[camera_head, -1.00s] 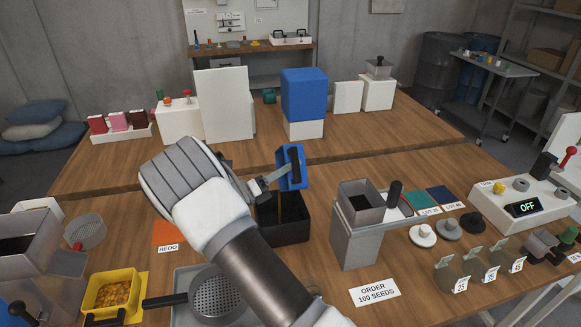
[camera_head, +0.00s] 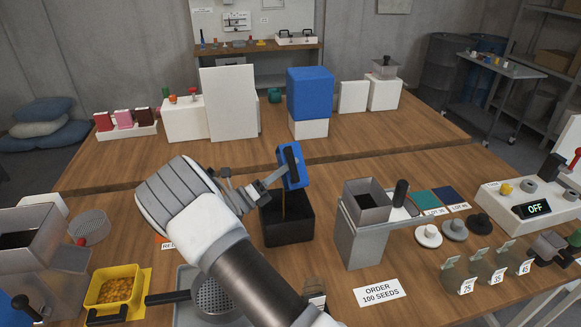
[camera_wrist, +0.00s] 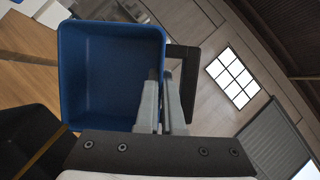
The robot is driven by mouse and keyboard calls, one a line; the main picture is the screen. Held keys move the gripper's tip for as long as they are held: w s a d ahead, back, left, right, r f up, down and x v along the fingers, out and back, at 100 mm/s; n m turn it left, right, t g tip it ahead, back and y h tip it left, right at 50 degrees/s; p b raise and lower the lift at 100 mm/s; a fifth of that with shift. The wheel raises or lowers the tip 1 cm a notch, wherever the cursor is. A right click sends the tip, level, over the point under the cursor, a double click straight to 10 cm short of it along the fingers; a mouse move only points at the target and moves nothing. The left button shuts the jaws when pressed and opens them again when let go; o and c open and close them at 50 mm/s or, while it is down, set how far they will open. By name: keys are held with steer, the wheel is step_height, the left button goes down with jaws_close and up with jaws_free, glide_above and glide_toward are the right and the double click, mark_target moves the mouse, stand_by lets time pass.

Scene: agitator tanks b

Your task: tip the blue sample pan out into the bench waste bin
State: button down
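The visible inside of the pan looks bare blue. The bin (camera_wrist: 30,140) shows at lower left there. A thin tan streak runs down from the pan's edge toward the bin; I cannot tell whether it is falling material. The bin's contents are hidden in shadow.
A grey hopper stand (camera_head: 358,240) is close right of the bin. A yellow pan of seeds (camera_head: 116,288) and a round sieve (camera_head: 212,298) are at front left, near my arm. A blue box on a white base (camera_head: 310,95) stands on the bench behind.

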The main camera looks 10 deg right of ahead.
steer(key=shift+a, duration=0.2)
steer(key=shift+a+h, duration=0.15)
steer(key=shift+h, duration=0.15)
steer(key=shift+a+n+t+h+b, duration=0.3)
steer(key=shift+a+n+t, duration=0.1)
steer(key=shift+t, duration=0.1)
steer(key=shift+a+f+t+h+b, duration=0.1)
steer(key=shift+a+t+h+b, duration=0.3)
steer(key=shift+a+h, duration=0.15)
steer(key=shift+n, duration=0.3)
steer(key=shift+s+a+f+n+t+h+b, duration=0.1)
steer(key=shift+a+f+n+t+h+b, duration=0.15)
steer(key=shift+a+t+h, duration=0.2)
